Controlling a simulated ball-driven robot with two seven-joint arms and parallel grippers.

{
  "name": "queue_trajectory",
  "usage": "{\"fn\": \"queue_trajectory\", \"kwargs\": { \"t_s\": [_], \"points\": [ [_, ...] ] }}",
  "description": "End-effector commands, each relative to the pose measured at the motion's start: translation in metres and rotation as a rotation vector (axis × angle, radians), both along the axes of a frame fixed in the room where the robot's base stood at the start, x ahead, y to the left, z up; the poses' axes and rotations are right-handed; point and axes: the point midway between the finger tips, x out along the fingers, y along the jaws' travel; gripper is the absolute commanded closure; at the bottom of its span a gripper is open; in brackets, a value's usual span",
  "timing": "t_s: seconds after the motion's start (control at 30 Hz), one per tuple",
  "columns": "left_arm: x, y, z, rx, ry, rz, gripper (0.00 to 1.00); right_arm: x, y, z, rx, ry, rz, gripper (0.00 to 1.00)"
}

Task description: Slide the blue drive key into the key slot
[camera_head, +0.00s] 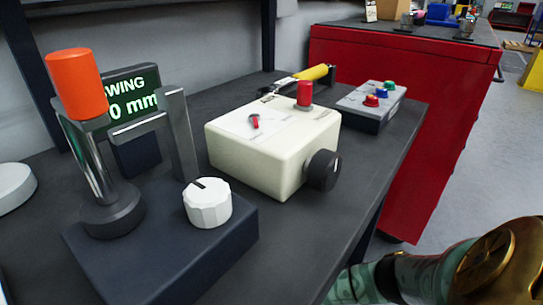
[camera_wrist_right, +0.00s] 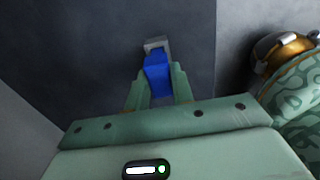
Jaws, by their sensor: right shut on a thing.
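In the right wrist view, my right gripper (camera_wrist_right: 158,86) is shut on the blue drive key (camera_wrist_right: 157,72). The key sticks out past the green fingers, and a light grey block-like piece shows at its far end. I cannot tell whether that piece is part of the key. Behind it is a plain dark surface. In the head view, only parts of my arm show at the bottom right; the right gripper and key are out of that picture. I cannot make out the key slot in either view. My left gripper is not in view.
The dark bench carries a cream box (camera_head: 250,165) with a black side knob (camera_head: 323,170), a dark base (camera_head: 165,255) with a white knob (camera_head: 207,203) and orange-topped lever (camera_head: 75,84), and a button box (camera_head: 370,105). A red cabinet (camera_head: 440,110) stands behind. The bench's right front is clear.

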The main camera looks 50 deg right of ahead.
Motion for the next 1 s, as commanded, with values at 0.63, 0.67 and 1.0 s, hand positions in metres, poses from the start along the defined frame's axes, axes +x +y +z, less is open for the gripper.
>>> {"fn": "queue_trajectory", "kwargs": {
  "t_s": [0.63,0.67,1.0],
  "points": [
    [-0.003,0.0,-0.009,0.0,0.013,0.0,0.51,0.0,0.0,-0.015,0.0,0.0,0.0,0.66],
    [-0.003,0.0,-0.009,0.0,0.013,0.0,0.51,0.0,0.0,-0.015,0.0,0.0,0.0,0.57],
    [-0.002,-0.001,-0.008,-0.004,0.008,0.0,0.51,0.0,0.0,-0.015,0.0,0.0,0.0,0.51]
  ]
}}
